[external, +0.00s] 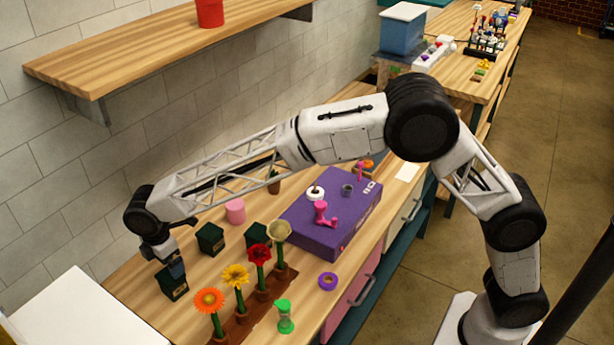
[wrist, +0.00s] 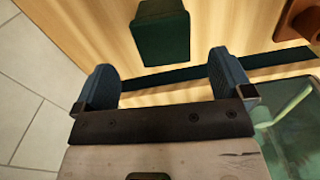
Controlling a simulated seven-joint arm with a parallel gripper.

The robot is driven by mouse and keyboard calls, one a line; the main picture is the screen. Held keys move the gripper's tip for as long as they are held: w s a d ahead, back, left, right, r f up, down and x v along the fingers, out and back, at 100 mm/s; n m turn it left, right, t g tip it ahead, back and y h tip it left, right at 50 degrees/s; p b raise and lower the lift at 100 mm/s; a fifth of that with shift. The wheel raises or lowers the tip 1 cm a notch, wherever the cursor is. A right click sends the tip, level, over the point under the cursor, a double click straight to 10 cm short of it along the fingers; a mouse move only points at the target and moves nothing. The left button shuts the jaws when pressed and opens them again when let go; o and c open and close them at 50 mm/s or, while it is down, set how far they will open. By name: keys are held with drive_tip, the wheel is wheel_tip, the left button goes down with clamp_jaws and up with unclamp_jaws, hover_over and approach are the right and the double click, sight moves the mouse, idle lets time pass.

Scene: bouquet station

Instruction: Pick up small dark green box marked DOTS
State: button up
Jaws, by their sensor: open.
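Three small dark green boxes stand on the wooden bench in the external view: a front one (external: 171,284), a left-back one (external: 210,239) and a right one (external: 256,235). I cannot read DOTS on any of them. My gripper (external: 176,267) is pointed down at the front box, very close above or around its top; contact cannot be told. In the wrist view my gripper (wrist: 162,86) has its two blue fingers apart. A dark green box (wrist: 163,32) shows beyond them, and a dark green strip (wrist: 180,75) crosses between them.
Potted flowers, including an orange one (external: 209,300), stand on a brown strip right of the front box. A green hourglass (external: 285,316), a purple ring (external: 328,281), a pink cylinder (external: 235,211) and a purple case (external: 330,215) are nearby. A shelf (external: 160,45) overhangs the back.

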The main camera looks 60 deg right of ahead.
drive_tip(key=shift+f, duration=1.2)
drive_tip(key=shift+s+a+f, duration=0.15)
drive_tip(key=shift+f, duration=2.45)
drive_tip(key=c, duration=1)
drive_tip(key=shift+c, duration=0.2)
drive_tip(key=shift+r, duration=5.05)
